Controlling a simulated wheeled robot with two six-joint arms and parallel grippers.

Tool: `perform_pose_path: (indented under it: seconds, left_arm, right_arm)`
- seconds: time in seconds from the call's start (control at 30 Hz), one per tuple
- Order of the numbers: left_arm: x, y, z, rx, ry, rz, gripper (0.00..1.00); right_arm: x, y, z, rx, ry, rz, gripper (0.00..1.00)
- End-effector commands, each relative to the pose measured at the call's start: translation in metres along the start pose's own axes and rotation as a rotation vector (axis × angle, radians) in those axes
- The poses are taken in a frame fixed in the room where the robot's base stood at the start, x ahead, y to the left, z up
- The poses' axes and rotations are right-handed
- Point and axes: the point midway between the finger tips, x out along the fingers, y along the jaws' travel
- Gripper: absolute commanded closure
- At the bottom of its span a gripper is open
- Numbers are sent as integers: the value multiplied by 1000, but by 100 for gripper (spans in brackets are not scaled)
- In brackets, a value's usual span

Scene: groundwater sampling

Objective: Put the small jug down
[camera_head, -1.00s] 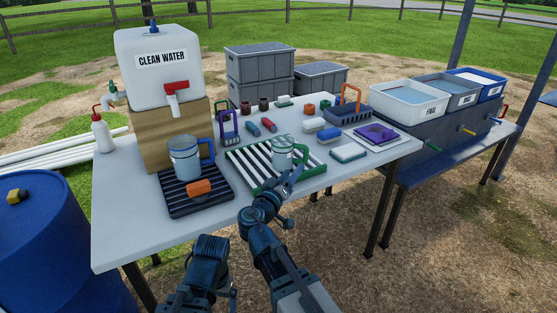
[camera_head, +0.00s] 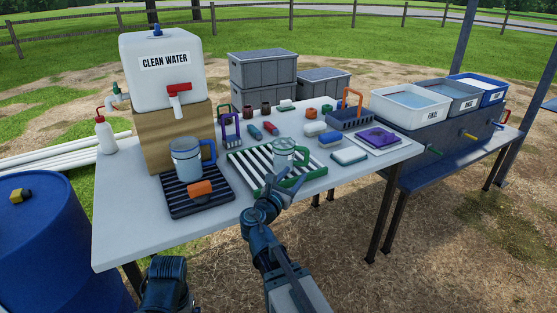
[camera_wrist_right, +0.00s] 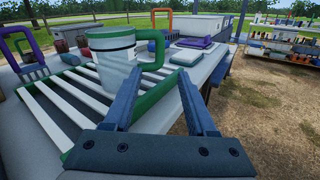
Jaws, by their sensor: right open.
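The small jug (camera_head: 282,154), clear with a green handle, stands upright on the white-slatted rack with a green frame (camera_head: 250,170). In the right wrist view the small jug (camera_wrist_right: 113,55) shows a dark band near its rim and its green handle points right. My right gripper (camera_head: 275,190) is at the table's front edge, just in front of the jug. In the right wrist view its two fingers (camera_wrist_right: 160,95) are spread, with nothing between them, and the jug is beyond and left of them. My left gripper is not clearly seen; only part of my left arm shows at the bottom.
A larger jug with a blue handle (camera_head: 186,157) stands on a dark ribbed tray (camera_head: 183,208) with an orange block (camera_head: 200,189). The clean water tank (camera_head: 160,85) is behind. Sponges and a purple item (camera_head: 377,137) lie right. The front left table is clear.

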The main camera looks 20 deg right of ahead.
Motion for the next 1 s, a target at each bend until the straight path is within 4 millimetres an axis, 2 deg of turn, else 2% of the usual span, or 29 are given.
perform_pose_path:
  seconds: [0.13,0.33,0.7,0.83,1.0]
  left_arm:
    - [0,0,0,0,0,0,4]
    - [0,0,0,0,0,0,4]
    - [0,0,0,0,0,0,4]
    - [0,0,0,0,0,0,4]
    - [0,0,0,0,0,0,4]
  right_arm:
    - [3,-5,0,-94,-1,-9,43]
    - [8,-5,0,-110,-1,-10,43]
    - [71,-5,0,-107,-1,-11,43]
    - [83,-5,0,-107,-1,-10,43]
    - [87,-6,0,-107,0,-9,43]
